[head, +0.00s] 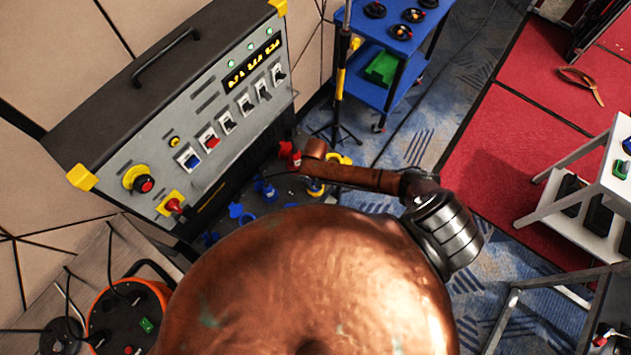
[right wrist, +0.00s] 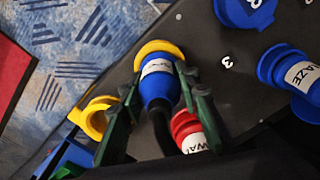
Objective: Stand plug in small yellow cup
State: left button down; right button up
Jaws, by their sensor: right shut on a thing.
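My right gripper (right wrist: 160,82) is shut on a blue plug (right wrist: 157,92) with a white label. Its dark green fingers lie on both sides of the plug, and a black cable runs from the plug's near end. A yellow ring, seemingly the small yellow cup's rim (right wrist: 157,47), shows around the plug's far end. I cannot tell how deep the plug sits in it. In the head view the right gripper (head: 315,178) is small and mostly hidden by my arm; a blue and yellow piece (head: 316,188) shows just below it. My left gripper is not in view.
A red plug (right wrist: 188,128) and a yellow ring-shaped piece (right wrist: 97,117) lie close to the fingers. A blue labelled plug (right wrist: 292,75) and a blue cup (right wrist: 245,10) are to the right. The grey control panel (head: 205,125) stands left of the arm.

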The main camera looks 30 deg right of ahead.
jog(key=o, duration=1.4)
jog(key=shift+c, duration=0.2)
jog(key=shift+o, duration=0.6)
jog(key=o, duration=0.3)
jog(key=shift+r+p, duration=3)
jog(key=shift+p, duration=0.75)
